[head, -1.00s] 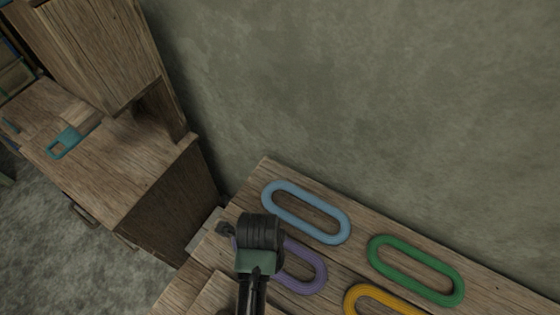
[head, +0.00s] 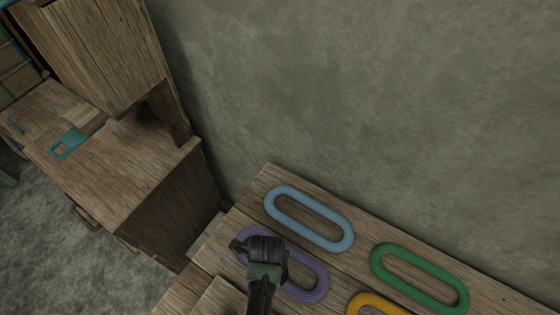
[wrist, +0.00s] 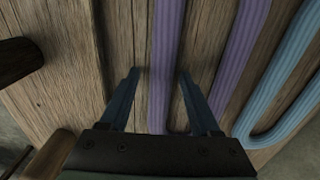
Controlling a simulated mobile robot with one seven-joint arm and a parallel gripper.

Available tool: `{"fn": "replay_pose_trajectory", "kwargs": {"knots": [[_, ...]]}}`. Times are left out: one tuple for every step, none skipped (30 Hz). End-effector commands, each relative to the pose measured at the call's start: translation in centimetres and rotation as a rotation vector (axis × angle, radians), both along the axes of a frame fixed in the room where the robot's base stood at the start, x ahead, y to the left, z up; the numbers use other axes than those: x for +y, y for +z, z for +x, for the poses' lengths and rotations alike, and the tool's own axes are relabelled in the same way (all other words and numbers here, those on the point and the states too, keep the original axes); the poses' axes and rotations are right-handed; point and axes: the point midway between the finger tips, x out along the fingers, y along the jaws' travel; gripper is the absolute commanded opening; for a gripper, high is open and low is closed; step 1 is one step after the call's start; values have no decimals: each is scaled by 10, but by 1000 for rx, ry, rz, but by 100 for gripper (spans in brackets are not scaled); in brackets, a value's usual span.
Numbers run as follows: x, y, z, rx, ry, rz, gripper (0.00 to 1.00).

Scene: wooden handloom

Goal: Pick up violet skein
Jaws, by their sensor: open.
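The violet skein (head: 318,286) is a long oval loop lying flat on the wooden table; my gripper (head: 264,262) is over its left part and hides some of it. In the wrist view, two violet strands (wrist: 241,60) run up the picture. My gripper (wrist: 158,75) is open there. The left strand passes between its two fingertips, and the right strand lies outside the right finger. I cannot tell how high the fingertips are above the wood.
A light blue skein (head: 310,220) lies close behind the violet one. A green skein (head: 420,278) and a yellow skein (head: 375,303) lie to the right. A wooden cabinet (head: 105,175) with a teal object (head: 67,143) on it stands at the left. A wall rises behind.

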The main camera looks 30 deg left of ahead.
Motion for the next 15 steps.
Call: {"fn": "replay_pose_trajectory", "kwargs": {"knots": [[0, 0, 0, 0, 0, 0, 64], [0, 0, 0, 0, 0, 0, 64], [0, 0, 0, 0, 0, 0, 64], [0, 0, 0, 0, 0, 0, 60], [0, 0, 0, 0, 0, 0, 55], [0, 0, 0, 0, 0, 0, 47], [0, 0, 0, 0, 0, 0, 42], [0, 0, 0, 0, 0, 0, 37], [0, 0, 0, 0, 0, 0, 29], [0, 0, 0, 0, 0, 0, 24], [0, 0, 0, 0, 0, 0, 19], [0, 0, 0, 0, 0, 0, 11], [0, 0, 0, 0, 0, 0, 6], [0, 0, 0, 0, 0, 0, 1], [0, 0, 0, 0, 0, 0, 0]]}}
